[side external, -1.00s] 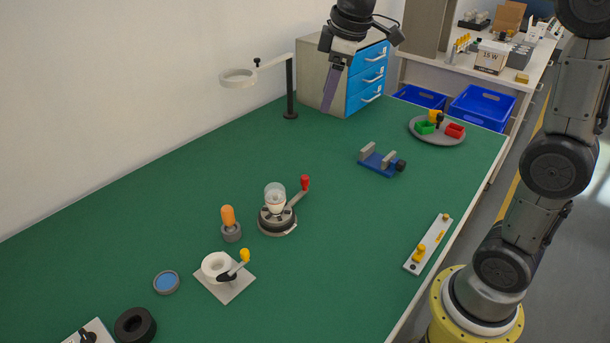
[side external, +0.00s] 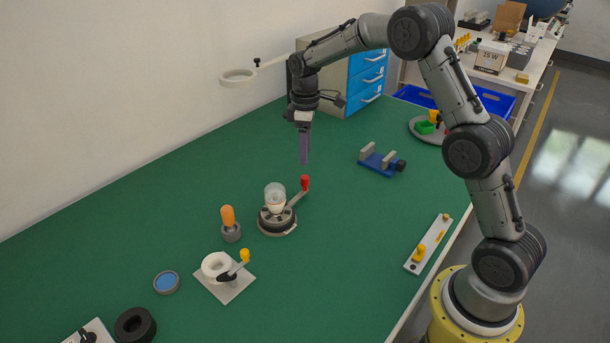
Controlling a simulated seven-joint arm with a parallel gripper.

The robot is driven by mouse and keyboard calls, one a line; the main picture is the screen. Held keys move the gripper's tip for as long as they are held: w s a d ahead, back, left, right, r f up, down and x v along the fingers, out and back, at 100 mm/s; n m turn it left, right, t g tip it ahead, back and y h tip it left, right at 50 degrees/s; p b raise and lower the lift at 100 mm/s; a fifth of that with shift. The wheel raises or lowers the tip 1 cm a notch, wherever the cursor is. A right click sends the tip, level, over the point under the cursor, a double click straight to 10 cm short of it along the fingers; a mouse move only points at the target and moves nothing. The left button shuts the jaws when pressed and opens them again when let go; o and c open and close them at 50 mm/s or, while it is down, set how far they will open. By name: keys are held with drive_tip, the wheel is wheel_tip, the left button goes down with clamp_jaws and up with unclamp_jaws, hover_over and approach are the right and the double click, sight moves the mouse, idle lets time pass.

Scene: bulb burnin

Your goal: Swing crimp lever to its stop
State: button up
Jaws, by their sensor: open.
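The crimp lever (side external: 293,198) is a grey arm on a round dark base (side external: 277,222), with a red knob (side external: 305,183) at its raised end pointing to the upper right. A clear glass bulb with a white lower part (side external: 275,196) stands upright in the middle of the base. My gripper (side external: 304,162) points down just above the red knob in the picture, apart from it as far as I can tell. Its fingers are seen edge-on and overlap, so the gap between them is hidden. It holds nothing that I can see.
Left of the crimp base stand an orange-topped piece in a grey holder (side external: 230,230) and a plate with a white ring and yellow-knobbed lever (side external: 224,292). A blue clamp fixture (side external: 382,163) sits to the right.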

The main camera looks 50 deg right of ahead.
sight(305, 177)
wheel_tip(305, 177, down, 9)
drive_tip(key=shift+r, duration=0.2)
drive_tip(key=shift+c, duration=0.3)
clamp_jaws()
idle(1.2)
